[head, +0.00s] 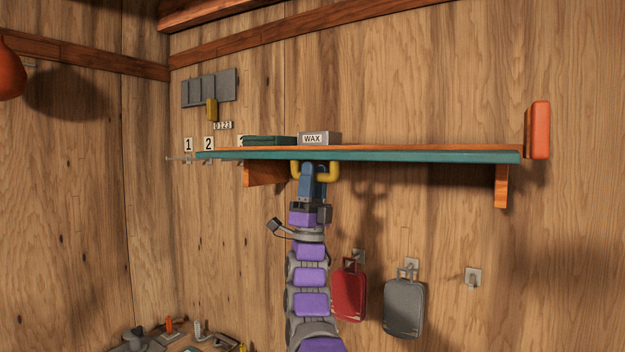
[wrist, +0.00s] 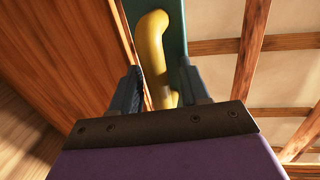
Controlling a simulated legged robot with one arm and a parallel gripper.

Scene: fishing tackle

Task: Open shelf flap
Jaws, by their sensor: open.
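The shelf flap is a long teal strip (head: 430,157) along the front edge of the wooden wall shelf, and it stands upright against that edge. A yellow handle (head: 331,171) hangs from it near the middle. My gripper (head: 314,168) is raised to the handle from below, its end just under the flap. In the wrist view the handle (wrist: 153,42) runs down between the two fingers of my open gripper (wrist: 163,85), with the teal flap (wrist: 172,12) beside it. I cannot tell whether a finger touches the handle.
A grey WAX box (head: 320,138) and a dark green box (head: 268,141) stand on the shelf. A wooden bracket (head: 501,186) supports its right end. An orange-red block (head: 539,130) is at the far right. Red (head: 348,292) and grey (head: 404,306) bags hang below.

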